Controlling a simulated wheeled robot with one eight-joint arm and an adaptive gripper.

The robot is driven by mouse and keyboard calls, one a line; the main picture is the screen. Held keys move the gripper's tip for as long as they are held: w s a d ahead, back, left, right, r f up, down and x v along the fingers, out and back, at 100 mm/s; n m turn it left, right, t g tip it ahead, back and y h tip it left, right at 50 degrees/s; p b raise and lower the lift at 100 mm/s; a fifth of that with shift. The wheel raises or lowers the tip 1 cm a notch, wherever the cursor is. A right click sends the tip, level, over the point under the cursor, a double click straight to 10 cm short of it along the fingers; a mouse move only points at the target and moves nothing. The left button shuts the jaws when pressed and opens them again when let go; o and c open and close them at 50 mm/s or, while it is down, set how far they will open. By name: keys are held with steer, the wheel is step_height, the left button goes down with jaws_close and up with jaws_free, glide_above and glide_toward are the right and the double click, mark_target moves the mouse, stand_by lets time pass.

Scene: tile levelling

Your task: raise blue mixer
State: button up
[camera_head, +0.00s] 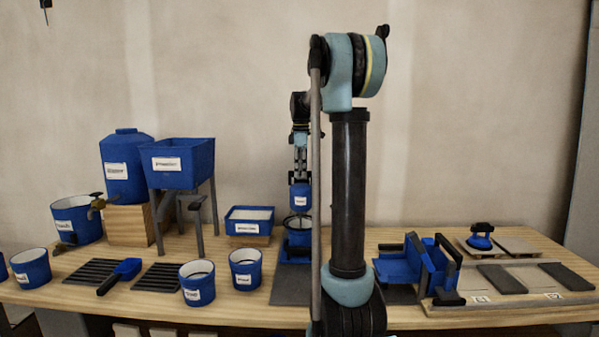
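The blue mixer (301,196) has a white label and stands upright at the back middle of the table. My arm hides the area just right of the bucket.
A blue tray (249,221) stands left of the mixer. Two blue buckets (197,283) (245,269) stand at the front, left of the mat (288,290). A blue hopper (180,163) on legs is further left. Blue tools (428,264) and tiles (503,278) lie on the right.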

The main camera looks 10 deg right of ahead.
steer(key=shift+c, duration=0.5)
jaws_close()
step_height(320, 180, up, 13)
steer(key=shift+w, duration=0.15)
steer(key=shift+o, duration=0.5)
jaws_free()
steer(key=shift+r, duration=0.1)
